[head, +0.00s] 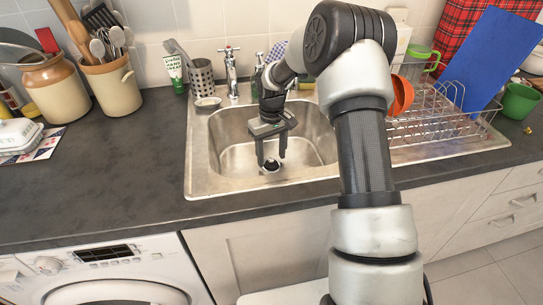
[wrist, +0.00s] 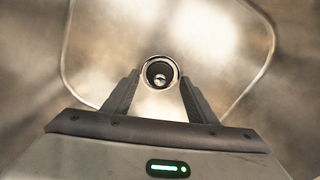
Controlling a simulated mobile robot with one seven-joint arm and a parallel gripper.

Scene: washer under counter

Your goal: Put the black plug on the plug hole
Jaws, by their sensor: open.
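The steel sink basin (head: 222,130) is set in the dark worktop. My gripper (head: 272,158) points down into it, open, with nothing seen between its fingers. Just below the fingertips, on the basin floor, is a small dark round piece, which I take for the black plug (head: 271,167). In the wrist view the black plug (wrist: 151,70) shows as a black disc with a shiny centre, inside the pale metal ring of the plug hole (wrist: 160,57). It looks centred there, between and beyond the open fingers. I cannot tell how deep it sits.
The taps (head: 230,70) stand behind the basin. A wire dish rack (head: 430,125) with an orange bowl (head: 401,95) and a blue board (head: 490,60) stands on the right. Utensil pots (head: 108,85) stand on the left. The worktop's left front is clear.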

